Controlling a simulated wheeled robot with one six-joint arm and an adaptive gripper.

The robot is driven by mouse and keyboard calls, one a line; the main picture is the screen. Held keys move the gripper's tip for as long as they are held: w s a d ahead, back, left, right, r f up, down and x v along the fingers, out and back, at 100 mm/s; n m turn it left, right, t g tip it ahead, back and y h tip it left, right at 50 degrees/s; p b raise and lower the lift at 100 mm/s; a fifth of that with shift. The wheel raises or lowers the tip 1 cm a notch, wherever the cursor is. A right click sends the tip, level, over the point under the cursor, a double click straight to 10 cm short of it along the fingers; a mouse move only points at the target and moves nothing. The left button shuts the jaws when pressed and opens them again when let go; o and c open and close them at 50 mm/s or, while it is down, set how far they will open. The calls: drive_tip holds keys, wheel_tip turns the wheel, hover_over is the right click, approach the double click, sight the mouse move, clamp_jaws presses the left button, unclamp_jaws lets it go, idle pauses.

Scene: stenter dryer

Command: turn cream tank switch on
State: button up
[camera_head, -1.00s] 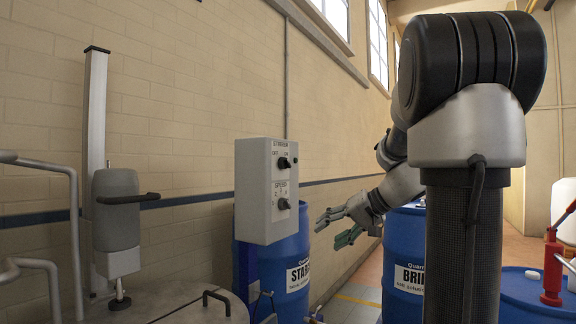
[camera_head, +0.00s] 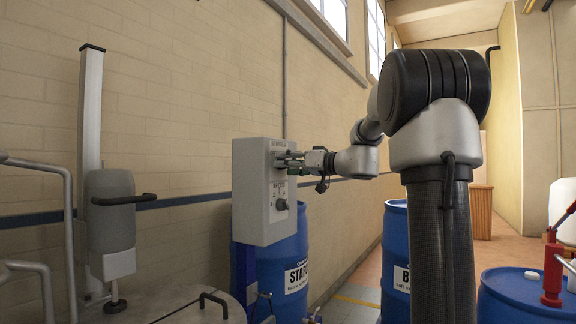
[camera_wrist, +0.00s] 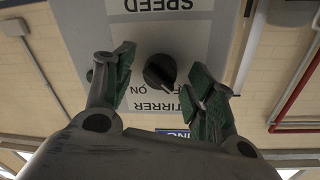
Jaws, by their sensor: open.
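A grey control box (camera_head: 250,200) hangs by the wall at the centre of the head view. Its upper knob is labelled STIRRER and its lower knob (camera_head: 282,205) SPEED. In the wrist view the picture is upside down, and the black stirrer knob (camera_wrist: 160,71) sits between the fingers with its pointer aimed toward the lower right. My gripper (camera_head: 286,162) is at the upper part of the box. Its green-padded fingers (camera_wrist: 163,85) are open, one on each side of the knob, with gaps showing. In the head view the fingers partly hide the stirrer knob.
A tank with a lid handle (camera_head: 213,300) and a grey mixer on a post (camera_head: 110,215) stand at the left. A blue STARCH drum (camera_head: 285,270) is below the box. Another blue drum (camera_head: 396,262) and a blue drum with a red pump (camera_head: 525,295) stand to the right.

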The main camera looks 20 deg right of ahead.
drive_tip(key=shift+w+a, duration=0.1)
drive_tip(key=c, duration=1)
drive_tip(key=shift+c, duration=0.2)
drive_tip(key=shift+m, duration=0.3)
drive_tip(key=m, duration=0.8)
drive_tip(key=m+g, duration=0.1)
drive_tip(key=m, duration=0.7)
drive_tip(key=shift+r+g, duration=0.15)
drive_tip(key=shift+g, duration=0.15)
drive_tip(key=shift+m+y, duration=0.4)
